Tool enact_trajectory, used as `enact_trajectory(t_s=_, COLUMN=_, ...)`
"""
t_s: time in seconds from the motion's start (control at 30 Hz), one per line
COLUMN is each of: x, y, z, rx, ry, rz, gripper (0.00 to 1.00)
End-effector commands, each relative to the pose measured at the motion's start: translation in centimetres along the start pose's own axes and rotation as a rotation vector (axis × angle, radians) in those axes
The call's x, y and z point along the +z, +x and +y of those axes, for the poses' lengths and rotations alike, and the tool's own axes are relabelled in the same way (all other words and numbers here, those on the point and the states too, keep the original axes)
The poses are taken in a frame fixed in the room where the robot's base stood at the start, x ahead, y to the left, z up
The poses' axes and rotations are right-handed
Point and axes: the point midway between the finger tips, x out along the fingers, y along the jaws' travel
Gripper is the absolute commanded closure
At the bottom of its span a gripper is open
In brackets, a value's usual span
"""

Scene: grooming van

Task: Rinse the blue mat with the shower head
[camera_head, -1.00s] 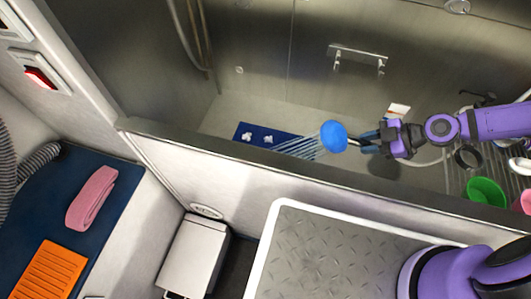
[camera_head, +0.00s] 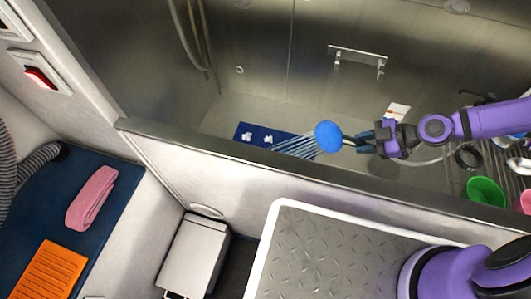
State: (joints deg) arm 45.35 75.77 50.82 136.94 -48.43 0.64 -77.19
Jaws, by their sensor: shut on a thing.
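The blue mat (camera_head: 257,130) lies on the floor of the steel tub, partly hidden by the tub's front edge. Two small white clumps (camera_head: 268,139) show on it. My gripper (camera_head: 366,141) is shut on the shower head (camera_head: 328,136), whose round blue face points left. Streaks of water (camera_head: 296,146) run from the face down and left to the right part of the mat. The shower head is above the tub floor, to the right of the mat.
The tub's front wall edge (camera_head: 220,151) runs across below the arm. A steel bar (camera_head: 357,53) is on the back wall. A green bowl (camera_head: 486,191) stands at the right on a rack. A pink towel (camera_head: 92,198) and orange mat (camera_head: 44,271) lie at left.

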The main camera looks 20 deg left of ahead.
Motion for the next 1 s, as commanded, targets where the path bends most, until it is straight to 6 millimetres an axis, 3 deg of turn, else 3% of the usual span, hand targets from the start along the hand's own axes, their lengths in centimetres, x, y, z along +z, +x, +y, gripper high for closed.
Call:
enact_trajectory(t_s=0.57, x=0.64, y=-0.97, z=-0.24, rx=0.001, ry=-0.001, rz=0.0, gripper=1.0)
enact_trajectory(t_s=1.0, x=0.36, y=-0.55, z=-0.14, rx=0.0, ry=-0.001, rz=0.0, gripper=1.0)
